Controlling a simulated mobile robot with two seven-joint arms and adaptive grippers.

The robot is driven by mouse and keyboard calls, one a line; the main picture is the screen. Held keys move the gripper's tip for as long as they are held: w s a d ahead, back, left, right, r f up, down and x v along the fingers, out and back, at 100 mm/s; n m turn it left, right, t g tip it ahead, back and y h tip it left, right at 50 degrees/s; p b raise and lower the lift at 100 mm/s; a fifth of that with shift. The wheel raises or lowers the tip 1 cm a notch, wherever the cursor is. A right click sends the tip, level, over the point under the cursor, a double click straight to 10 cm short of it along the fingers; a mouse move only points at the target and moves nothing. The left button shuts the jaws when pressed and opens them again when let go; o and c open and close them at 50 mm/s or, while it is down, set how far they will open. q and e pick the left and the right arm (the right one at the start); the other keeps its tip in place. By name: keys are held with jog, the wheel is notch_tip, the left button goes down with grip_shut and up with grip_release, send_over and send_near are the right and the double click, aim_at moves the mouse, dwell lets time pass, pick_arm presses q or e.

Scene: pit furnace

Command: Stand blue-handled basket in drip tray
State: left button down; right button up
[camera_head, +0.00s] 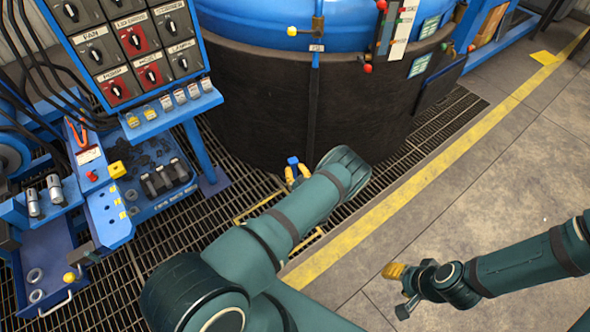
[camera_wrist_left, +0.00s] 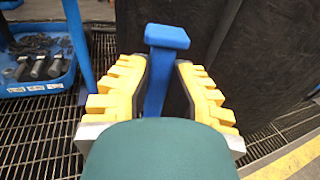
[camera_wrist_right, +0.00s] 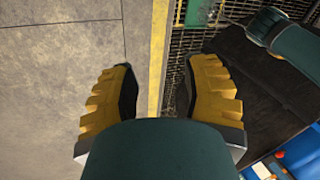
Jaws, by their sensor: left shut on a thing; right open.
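My left gripper (camera_head: 293,172) is shut on the blue handle (camera_head: 292,161) in front of the dark furnace wall. In the left wrist view the handle (camera_wrist_left: 166,38) stands up between the yellow fingers of the left gripper (camera_wrist_left: 160,75). The basket body below the handle is hidden by the gripper and arm. A yellow-edged rectangle (camera_head: 257,204) on the grating shows partly from under my left arm; I cannot tell whether it marks the drip tray. My right gripper (camera_head: 393,271) is open and empty over the concrete floor; it also shows in the right wrist view (camera_wrist_right: 155,70).
The round furnace (camera_head: 285,110) with its blue top fills the back. A blue control panel (camera_head: 135,45) and a blue tray of dark metal parts (camera_head: 137,207) stand at the left. A yellow floor line (camera_head: 425,178) divides grating from open concrete at the right.

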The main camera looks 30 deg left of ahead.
pick_arm(q)
jog(key=shift+f+b, duration=2.65)
jog(key=shift+f, duration=1.3)
jog(key=shift+w+a, duration=0.2)
jog(key=shift+a, duration=0.05)
jog(key=shift+x, duration=1.25)
jog(key=shift+f, duration=0.15)
jog(key=shift+a+f, duration=0.2)
jog(key=shift+f, duration=1.3)
jog(key=shift+w+f, duration=0.1)
jog(key=shift+f, duration=0.6)
